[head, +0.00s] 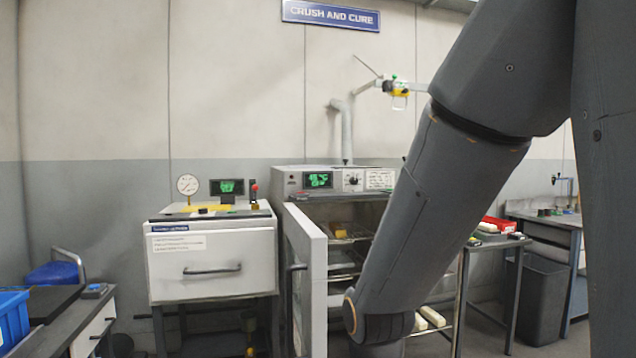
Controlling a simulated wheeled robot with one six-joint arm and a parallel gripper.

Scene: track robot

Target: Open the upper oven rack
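The oven (285,180) stands in the middle, with a green-lit display and a dial on its front panel. Its door (309,275) is swung open toward me, seen nearly edge-on, with a dark handle (296,268). Inside, the upper oven rack (345,240) is a wire shelf with a small yellowish item on it. It appears to sit inside the oven. Lower wire shelves show beneath it. My arm crosses in front of the oven's right side and hides part of the racks. My gripper is out of the picture, below the frame or behind my arm.
Left of the oven is a white press cabinet (212,262) with a handle and gauge. A blue crate (13,318) and dark bench stand at far left. At right are a small table with a red box (497,225), a grey bin (540,300) and a workbench (550,222).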

